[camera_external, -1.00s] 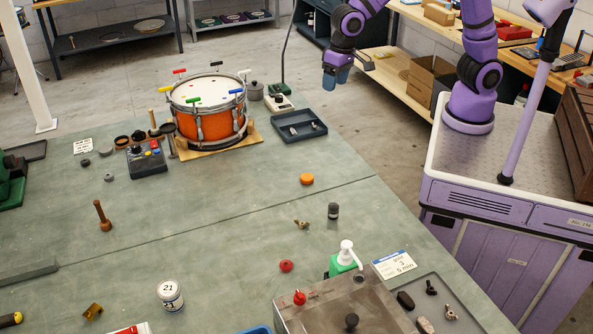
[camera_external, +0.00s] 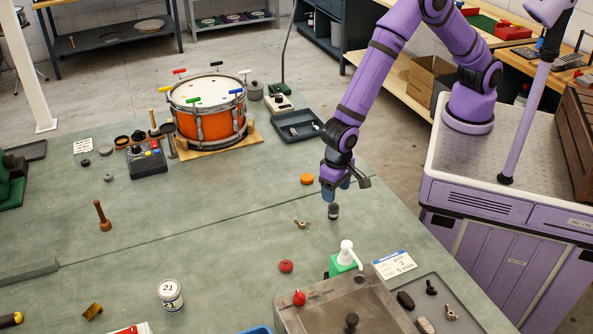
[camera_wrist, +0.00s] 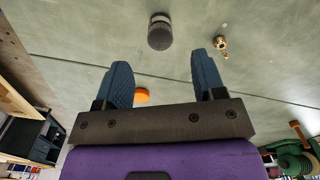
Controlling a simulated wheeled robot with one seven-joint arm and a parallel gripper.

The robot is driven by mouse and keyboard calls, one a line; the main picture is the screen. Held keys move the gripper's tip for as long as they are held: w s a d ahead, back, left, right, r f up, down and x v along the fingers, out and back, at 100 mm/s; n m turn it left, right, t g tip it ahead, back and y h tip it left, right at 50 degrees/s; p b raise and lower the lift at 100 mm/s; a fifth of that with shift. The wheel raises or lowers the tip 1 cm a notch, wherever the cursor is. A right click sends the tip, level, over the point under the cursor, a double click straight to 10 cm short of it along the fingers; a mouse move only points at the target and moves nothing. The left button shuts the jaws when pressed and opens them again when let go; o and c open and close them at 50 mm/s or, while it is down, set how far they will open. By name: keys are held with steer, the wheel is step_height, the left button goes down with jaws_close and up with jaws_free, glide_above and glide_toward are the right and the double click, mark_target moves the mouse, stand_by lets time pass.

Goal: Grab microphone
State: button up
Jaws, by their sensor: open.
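The microphone, seemingly the small dark cylinder (camera_external: 333,212) with a grey top, stands upright on the green bench. In the wrist view this cylinder (camera_wrist: 160,32) lies ahead of the fingertips, near the middle between their lines. My gripper (camera_external: 337,192) is just above and behind it in the external view, apart from it. The wrist view shows the two blue fingers of my gripper (camera_wrist: 163,72) spread wide with nothing between them in contact.
An orange puck (camera_external: 307,179) lies just left of my gripper. A small brass wing-nut-like piece (camera_external: 301,224) and a red knob (camera_external: 286,266) lie nearby. A green pump bottle (camera_external: 345,260) and a metal box (camera_external: 345,305) stand in front.

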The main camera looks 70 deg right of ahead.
mark_target(334, 205)
step_height(334, 205, down, 9)
steer(key=shift+r, duration=0.2)
steer(key=c, duration=1)
